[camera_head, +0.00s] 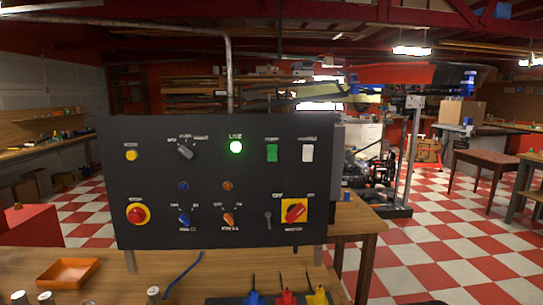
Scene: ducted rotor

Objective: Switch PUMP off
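A dark control panel (210,200) stands upright on the wooden bench. Its labels are mostly too small to read, so I cannot tell which control is PUMP. The lower row has a blue knob (184,219), an orange knob (229,219), a dark lever or key (268,220) and a red rotary switch (296,212) on a yellow plate. The upper row has a black selector (186,151), a lit green lamp (236,147) marked LIVE, a green switch (272,152) and a white switch (307,152). Neither of my grippers is in view.
A red button (137,213) on yellow is at the panel's lower left. An orange tray (68,272) lies on the bench (120,284) at front left. Blue, red and yellow items (286,298) stand in front of the panel. Checkered floor (450,240) is open at right.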

